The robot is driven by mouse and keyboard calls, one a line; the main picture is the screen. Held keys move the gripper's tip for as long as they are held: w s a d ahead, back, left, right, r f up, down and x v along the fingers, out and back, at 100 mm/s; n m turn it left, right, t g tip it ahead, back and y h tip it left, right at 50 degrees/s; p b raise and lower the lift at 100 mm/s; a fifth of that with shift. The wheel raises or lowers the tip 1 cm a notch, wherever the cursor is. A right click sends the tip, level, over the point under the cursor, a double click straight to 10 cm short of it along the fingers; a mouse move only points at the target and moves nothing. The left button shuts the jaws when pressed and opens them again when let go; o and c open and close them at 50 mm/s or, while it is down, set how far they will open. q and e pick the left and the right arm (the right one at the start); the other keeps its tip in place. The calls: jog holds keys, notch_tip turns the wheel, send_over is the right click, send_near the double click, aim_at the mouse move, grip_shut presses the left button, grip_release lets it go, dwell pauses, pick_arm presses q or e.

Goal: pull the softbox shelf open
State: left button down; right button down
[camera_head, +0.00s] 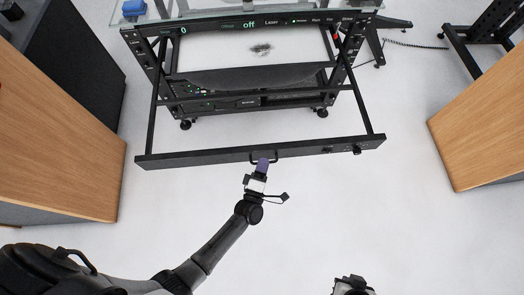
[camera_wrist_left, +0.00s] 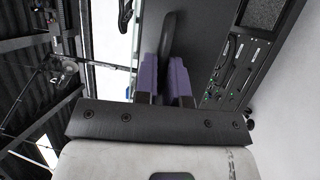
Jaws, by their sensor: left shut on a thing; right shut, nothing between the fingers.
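The softbox shelf is a black frame; its front bar (camera_head: 210,155) stands well out in front of the black rack (camera_head: 250,80), joined to it by a rail on each side. A small black handle sits at the middle of the bar. My left gripper (camera_head: 263,163), with purple fingertips, is shut on this handle. In the left wrist view the purple fingers (camera_wrist_left: 165,75) close around the dark handle (camera_wrist_left: 168,38). My right gripper (camera_head: 352,286) shows only in part at the bottom edge of the head view, away from the shelf, and it is shut and empty.
Wooden-faced cabinets stand at the left (camera_head: 60,140) and right (camera_head: 485,125). A glass top with a blue object (camera_head: 133,8) is above the rack. The white floor (camera_head: 330,210) in front of the bar is clear. A black stand (camera_head: 475,45) is at the upper right.

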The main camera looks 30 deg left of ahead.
pick_arm(q)
jog(key=shift+s+d, duration=0.55)
jog(key=shift+s, duration=0.35)
jog(key=c, duration=1.2)
grip_release()
jog(key=p+v, duration=0.1)
jog(key=v, duration=1.2)
jog(key=shift+s+f+p, duration=0.1)
jog(key=shift+s+p, duration=0.25)
jog(key=shift+p, duration=0.05)
